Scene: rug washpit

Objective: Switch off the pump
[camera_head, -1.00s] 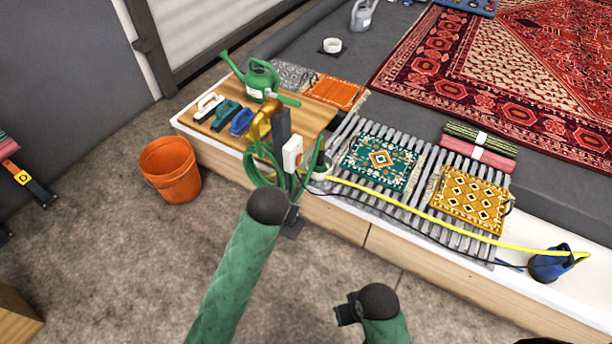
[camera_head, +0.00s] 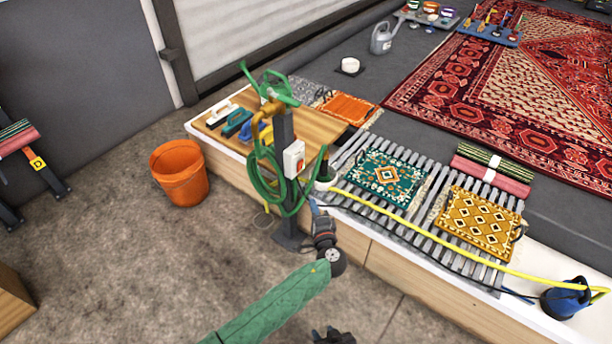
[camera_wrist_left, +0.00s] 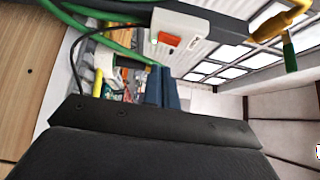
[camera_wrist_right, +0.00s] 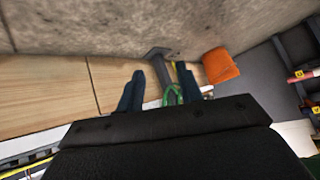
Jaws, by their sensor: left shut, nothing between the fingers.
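The blue pump (camera_head: 566,300) stands at the far right on the white ledge, with a yellow hose and a dark cable running from it. A white switch box (camera_head: 294,158) with an orange-red rocker is fixed to the grey post (camera_head: 284,128). In the left wrist view the box (camera_wrist_left: 200,25) and its rocker (camera_wrist_left: 168,40) show above the fingers. My left gripper (camera_head: 316,206) is shut and empty, below and right of the box, apart from it. Its fingertips (camera_wrist_left: 163,72) point toward the box side. My right gripper (camera_wrist_right: 158,88) is open and empty, low at the bottom edge of the head view.
A green hose (camera_head: 262,175) hangs coiled on the post beside the box, under a brass tap (camera_head: 268,108). An orange bucket (camera_head: 179,172) stands on the floor to the left. Small rugs lie on the slatted rack (camera_head: 428,222). Open floor lies in front.

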